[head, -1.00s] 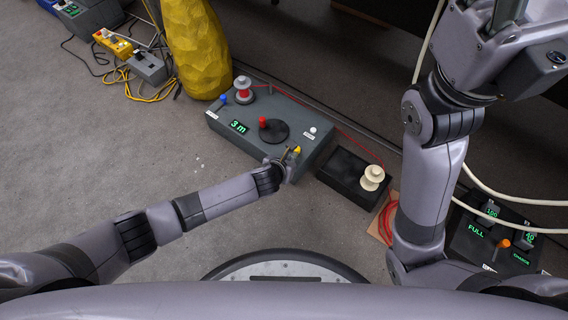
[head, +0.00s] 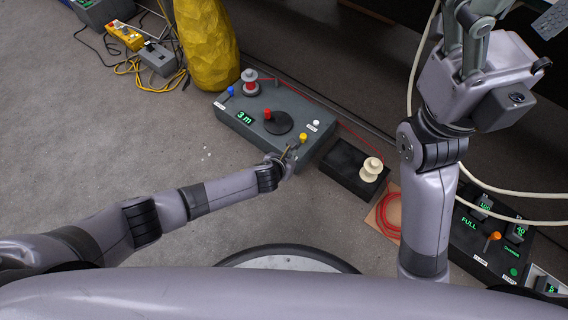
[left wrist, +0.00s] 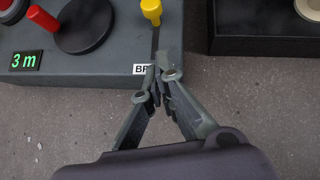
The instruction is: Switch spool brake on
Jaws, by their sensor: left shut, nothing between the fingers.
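The grey spool box (head: 232,128) stands on the floor with a display reading 3 m. Its yellow-knobbed lever (head: 303,137) is near the front right corner. In the left wrist view the yellow knob (left wrist: 151,9) is at the far end of a dark slot. A white label starting with BR (left wrist: 141,69) is at the near end, partly covered by a fingertip. My left gripper (head: 291,151) is shut and empty at the box's front edge, short of the knob and apart from it (left wrist: 162,73). My right gripper (head: 476,42) is raised at upper right; its fingertips are unclear.
The box also carries a red-handled crank disc (head: 281,122), a blue knob (head: 230,91), a white knob (head: 316,123) and a spool (head: 250,87) with red line. A black box (head: 343,166) with a cream spool (head: 371,169) stands close right. A yellow sack (head: 207,45) is behind.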

